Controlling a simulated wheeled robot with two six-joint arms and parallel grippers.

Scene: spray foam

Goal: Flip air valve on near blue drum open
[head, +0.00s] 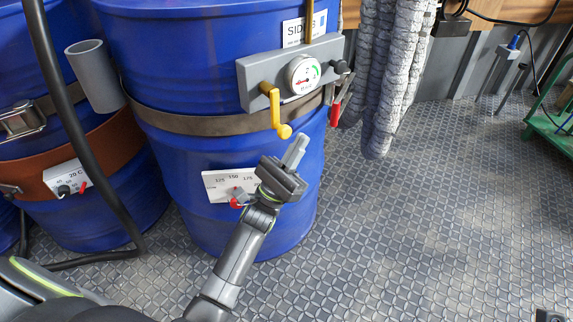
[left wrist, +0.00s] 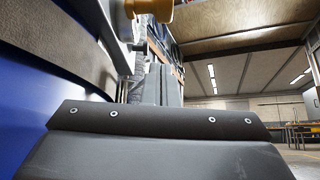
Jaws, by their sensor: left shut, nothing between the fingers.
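The near blue drum (head: 180,60) stands at the middle left with a brown band around it. A grey panel (head: 250,90) on its front carries a round gauge (head: 303,74) and a yellow lever (head: 275,108). The lever hangs down from its pivot and ends in a round knob. The knob also shows at the top of the left wrist view (left wrist: 150,9). My left gripper (head: 296,150) is shut and empty, its fingers pointing up just below and right of the knob, apparently apart from it. The fingers also show in the left wrist view (left wrist: 164,85).
A red-handled fitting (head: 335,113) hangs right of the panel, beside thick grey wrapped hoses (head: 380,90). A lower dial plate (head: 218,184) is behind my left wrist. Another blue drum (head: 100,205) and a black hose (head: 75,120) stand left.

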